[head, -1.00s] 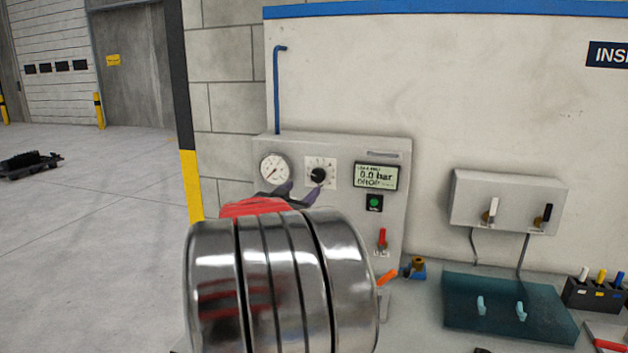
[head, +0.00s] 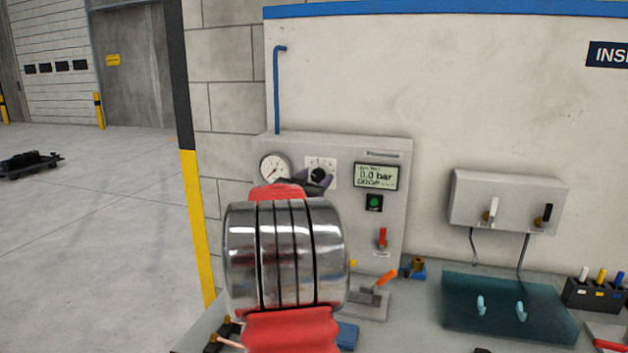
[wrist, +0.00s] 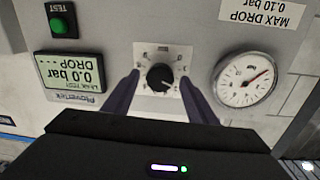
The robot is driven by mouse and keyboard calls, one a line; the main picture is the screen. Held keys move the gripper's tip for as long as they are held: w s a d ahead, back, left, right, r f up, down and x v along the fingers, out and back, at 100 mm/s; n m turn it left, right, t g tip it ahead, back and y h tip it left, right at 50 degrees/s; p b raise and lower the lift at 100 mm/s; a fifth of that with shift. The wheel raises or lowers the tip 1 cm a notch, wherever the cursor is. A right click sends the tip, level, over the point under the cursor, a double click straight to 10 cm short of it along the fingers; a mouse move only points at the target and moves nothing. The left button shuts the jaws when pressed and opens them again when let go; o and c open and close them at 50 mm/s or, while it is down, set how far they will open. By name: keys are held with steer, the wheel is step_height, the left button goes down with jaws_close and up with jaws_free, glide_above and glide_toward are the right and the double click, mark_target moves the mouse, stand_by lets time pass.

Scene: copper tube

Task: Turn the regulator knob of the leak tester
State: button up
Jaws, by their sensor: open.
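The leak tester (head: 345,150) is a light grey panel on the bench against the wall. Its black regulator knob (head: 317,173) sits on a white dial plate right of the gauge (head: 274,168). In the wrist view, upside down, the knob (wrist: 160,77) shows whole, with the gauge (wrist: 246,78) to its right and the display (wrist: 70,72) to its left. My gripper (wrist: 160,88) is open, one dark finger on each side of the knob with clear gaps. In the head view my gripper (head: 318,182) partly covers the dial plate. I cannot tell how far the fingertips are from the panel.
A green test button (head: 374,203) and a red lever (head: 382,238) are on the panel's right side. An orange-handled clamp (head: 387,279) stands on the bench below. A teal mat (head: 500,305) and a wall box (head: 508,202) are further right.

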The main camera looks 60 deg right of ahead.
steer(key=c, duration=1.1)
steer(key=shift+o, duration=0.2)
steer(key=shift+n, duration=0.7)
steer(key=o, duration=1.1)
steer(key=shift+c, duration=0.2)
steer(key=shift+a, duration=0.15)
steer(key=s+a, duration=0.1)
steer(key=a, duration=1.2)
steer(key=shift+s+a+f, duration=0.15)
steer(key=shift+a, duration=0.1)
